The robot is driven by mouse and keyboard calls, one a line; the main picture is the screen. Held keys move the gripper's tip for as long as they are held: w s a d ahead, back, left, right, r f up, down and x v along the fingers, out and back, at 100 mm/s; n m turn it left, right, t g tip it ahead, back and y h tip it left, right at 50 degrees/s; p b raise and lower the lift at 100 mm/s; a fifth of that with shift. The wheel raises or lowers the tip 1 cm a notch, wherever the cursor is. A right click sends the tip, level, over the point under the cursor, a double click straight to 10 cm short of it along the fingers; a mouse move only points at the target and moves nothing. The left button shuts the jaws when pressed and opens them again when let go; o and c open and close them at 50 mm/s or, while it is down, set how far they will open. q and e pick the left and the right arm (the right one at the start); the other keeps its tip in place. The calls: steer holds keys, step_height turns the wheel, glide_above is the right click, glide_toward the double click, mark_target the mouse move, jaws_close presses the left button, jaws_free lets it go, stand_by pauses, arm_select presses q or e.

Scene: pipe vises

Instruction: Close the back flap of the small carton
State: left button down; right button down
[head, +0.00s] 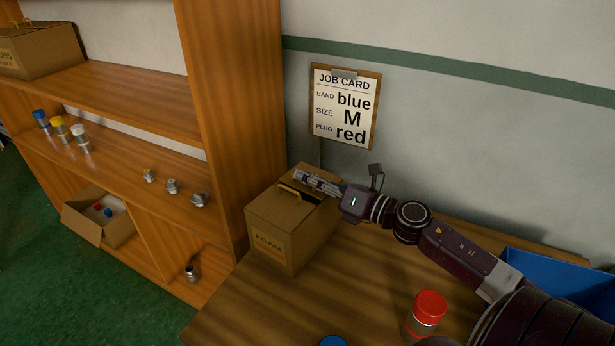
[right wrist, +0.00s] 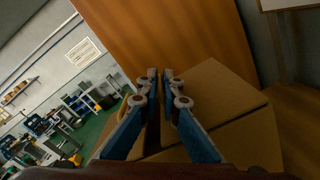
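The small carton (head: 285,240), brown and labelled FOAM, stands on the wooden table below the job card. A tan handle-like loop (head: 293,195) shows on its top. My right gripper (head: 302,177) reaches in from the right and lies low over the carton's top, near the back. In the right wrist view the gripper's fingers (right wrist: 160,75) are drawn together with only a thin gap, and nothing is seen between them. Brown cardboard panels of the carton (right wrist: 215,90) lie beyond and beside the fingers, with a seam between them. The arm hides part of the top. My left gripper is out of view.
A wooden shelf unit (head: 215,90) stands close on the carton's left. The job card (head: 345,107) hangs on the wall behind. A red-capped jar (head: 427,312) stands at the table's front, a blue bin (head: 560,285) at the right.

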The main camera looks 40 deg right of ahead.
steer(key=shift+a+f+n, duration=0.1)
steer(key=shift+f+n, duration=0.15)
steer(key=shift+n, duration=0.05)
steer(key=c, duration=2.1)
jaws_free()
steer(key=shift+r, duration=0.1)
steer(key=v, duration=1.2)
